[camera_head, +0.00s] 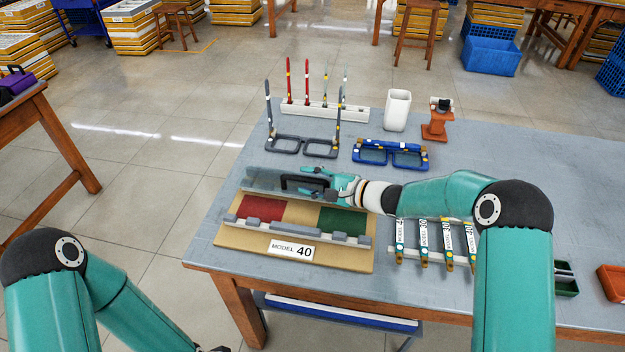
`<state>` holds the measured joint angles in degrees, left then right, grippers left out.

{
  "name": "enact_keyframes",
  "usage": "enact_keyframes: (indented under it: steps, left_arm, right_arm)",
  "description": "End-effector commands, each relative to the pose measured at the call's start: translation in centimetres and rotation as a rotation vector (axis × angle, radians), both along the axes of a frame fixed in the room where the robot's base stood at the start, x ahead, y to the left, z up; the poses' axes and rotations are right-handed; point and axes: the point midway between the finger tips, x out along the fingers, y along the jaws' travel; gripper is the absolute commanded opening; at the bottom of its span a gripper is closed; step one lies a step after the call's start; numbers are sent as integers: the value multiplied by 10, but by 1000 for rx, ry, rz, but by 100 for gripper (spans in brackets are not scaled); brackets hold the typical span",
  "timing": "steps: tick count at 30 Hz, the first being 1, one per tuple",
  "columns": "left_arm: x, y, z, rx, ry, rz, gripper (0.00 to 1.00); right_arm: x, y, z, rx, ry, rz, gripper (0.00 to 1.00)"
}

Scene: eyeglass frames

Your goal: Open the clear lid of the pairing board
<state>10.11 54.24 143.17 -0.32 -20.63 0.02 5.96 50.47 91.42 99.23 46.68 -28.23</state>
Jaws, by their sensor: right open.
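The pairing board (228,232) is a tan base near the front left of the table, with a red pad (262,209), a green pad (342,220) and a "MODEL 40" label (291,250). Its clear lid (262,180) shows as a greyish see-through panel along the back edge, apparently raised, with both pads in plain sight. The lid's black handle (291,183) is beside my right gripper (309,181). That gripper is open, its fingers spread at the handle's right part; contact cannot be told.
Grey frames (283,147) and blue frames (372,152) lie behind the board. A white rack (318,109) holds upright temples. A white cup (397,110) and an orange stand (434,127) are farther right. Labelled temples (424,245) lie right of the board.

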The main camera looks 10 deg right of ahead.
Motion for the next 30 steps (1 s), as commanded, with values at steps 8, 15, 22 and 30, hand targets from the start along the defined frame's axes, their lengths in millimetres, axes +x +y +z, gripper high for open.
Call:
enact_keyframes:
  steps: [8, 15, 22, 30]
  left_arm:
    - [0, 0, 0, 0, 0, 0, 40]
    - [0, 0, 0, 0, 0, 0, 40]
    - [0, 0, 1, 0, 0, 0, 40]
    - [0, 0, 4, 0, 0, 0, 40]
  right_arm:
    - [0, 0, 0, 1, 0, 1, 0]
    - [-1, 0, -1, -1, 1, 2, 0]
    - [-1, -4, 0, 0, 12, -4, 0]
    - [0, -13, 2, 9, 36, -21, 0]
